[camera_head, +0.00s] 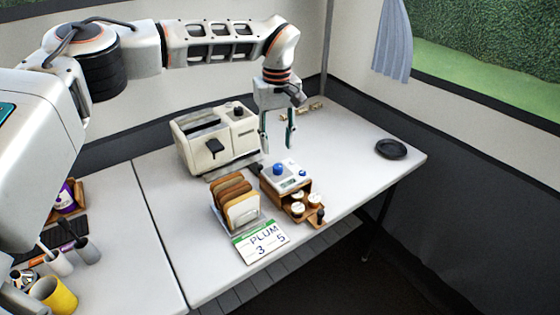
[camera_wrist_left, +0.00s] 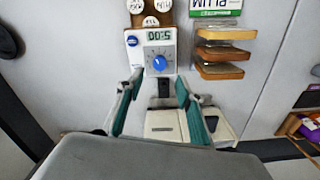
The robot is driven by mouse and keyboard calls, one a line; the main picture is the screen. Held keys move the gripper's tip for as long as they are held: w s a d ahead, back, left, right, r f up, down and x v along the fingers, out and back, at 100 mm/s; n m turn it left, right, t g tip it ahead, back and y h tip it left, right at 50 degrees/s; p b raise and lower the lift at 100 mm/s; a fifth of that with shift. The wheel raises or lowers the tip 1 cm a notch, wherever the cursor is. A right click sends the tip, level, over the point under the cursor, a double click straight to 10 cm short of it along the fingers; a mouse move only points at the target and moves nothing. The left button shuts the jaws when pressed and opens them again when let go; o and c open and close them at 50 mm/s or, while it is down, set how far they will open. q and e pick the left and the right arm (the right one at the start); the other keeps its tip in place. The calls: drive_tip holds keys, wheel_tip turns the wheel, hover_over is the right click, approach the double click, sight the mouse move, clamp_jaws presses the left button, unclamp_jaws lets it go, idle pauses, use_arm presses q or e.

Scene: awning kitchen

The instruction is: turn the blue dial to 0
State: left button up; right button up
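The blue dial (camera_head: 278,168) is on the top face of a white timer panel (camera_head: 290,180) on a small wooden stand. In the left wrist view the dial (camera_wrist_left: 159,62) is a round blue knob inside a ring of marks, below a display (camera_wrist_left: 158,36) that appears upside down and seems to read 5:00. A smaller blue button (camera_wrist_left: 132,41) is beside the display. My left gripper (camera_head: 278,140) points down behind and above the dial, open and empty. In the left wrist view its two fingers (camera_wrist_left: 160,82) are apart, with the dial just beyond the fingertips. My right gripper is not in view.
A cream toaster (camera_head: 205,145) stands close to the left gripper. A rack of bread slices (camera_head: 238,203) and a PLUM card (camera_head: 262,242) are in front. White-topped jars (camera_head: 299,207) sit in the stand. A black dish (camera_head: 391,148) is right, with clear table between.

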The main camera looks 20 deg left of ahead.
sight(278, 166)
use_arm(q)
wheel_tip(278, 166, down, 7)
drive_tip(key=shift+f+b, duration=0.1)
drive_tip(key=shift+b, duration=0.2)
clamp_jaws()
